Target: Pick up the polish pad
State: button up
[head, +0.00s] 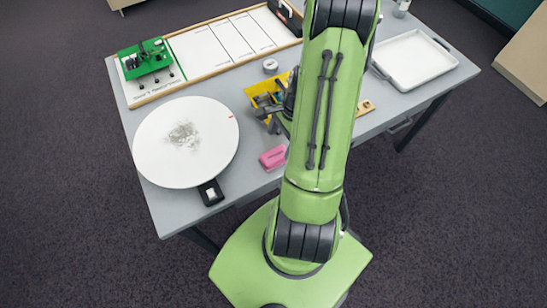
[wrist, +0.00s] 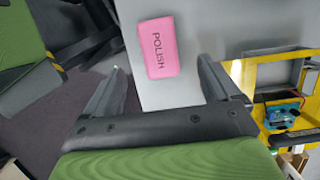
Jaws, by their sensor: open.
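The polish pad (head: 273,158) is a small pink block on the grey table near its front edge, just left of my arm in the head view. In the wrist view the pad (wrist: 158,48) lies flat with the word POLISH on its top. My gripper (wrist: 162,72) is open and empty in the wrist view, with its fingers spread wide. The pad shows beyond the gap between the fingers, apart from both. In the head view my arm hides most of the gripper.
A yellow bin (head: 257,89) with small parts stands close behind the pad. A white round disc (head: 160,150) with grey debris lies to the left, a black-handled piece (head: 210,193) at its edge. A white tray (head: 415,62) sits right. A green fixture (head: 143,60) stands back left.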

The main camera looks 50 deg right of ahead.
aim_at(276, 154)
jog(key=b+x, duration=0.1)
jog(key=x, duration=0.5)
jog(key=shift+a+f+b, duration=0.1)
jog(key=shift+f+b, duration=0.25)
jog(key=shift+b, duration=0.05)
jog(key=shift+r, duration=0.1)
jog(key=c, duration=1.1)
notch_tip(276, 154, up, 10)
jog(key=p, duration=0.3)
jog(key=shift+c, duration=0.2)
jog(key=o, duration=0.4)
jog(key=c, duration=0.3)
